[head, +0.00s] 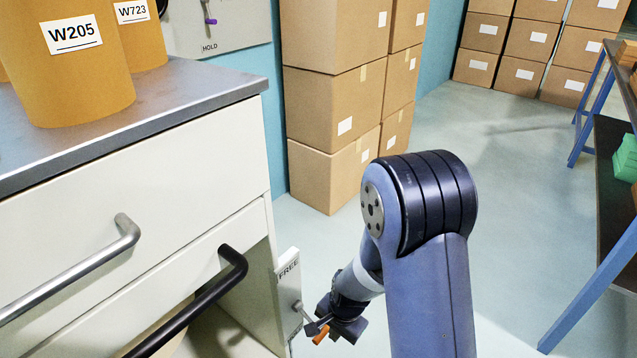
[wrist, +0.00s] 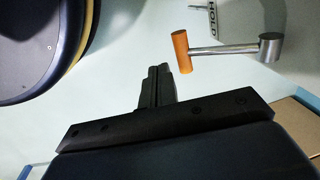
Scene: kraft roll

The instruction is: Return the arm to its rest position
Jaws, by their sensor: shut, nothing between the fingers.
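My gripper (head: 347,318) is low beside the right end of the white cabinet, at the end of my blue arm. In the wrist view its dark fingers (wrist: 158,72) are together with nothing between them. A lever with an orange handle (head: 321,335) is close to the gripper in the head view. In the wrist view its orange grip (wrist: 181,51) is just up and right of the fingertips, seemingly apart from them, and its metal rod (wrist: 225,49) runs right to a round hub. The lever's plate (head: 289,280) reads FREE in the head view; HOLD shows in the wrist view.
The cabinet (head: 150,185) has a grey top with labelled kraft rolls (head: 80,75) and protruding drawer handles (head: 195,300). Stacked cartons (head: 335,110) stand behind. A blue-legged bench (head: 590,270) is at right. Open floor (head: 500,170) lies between.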

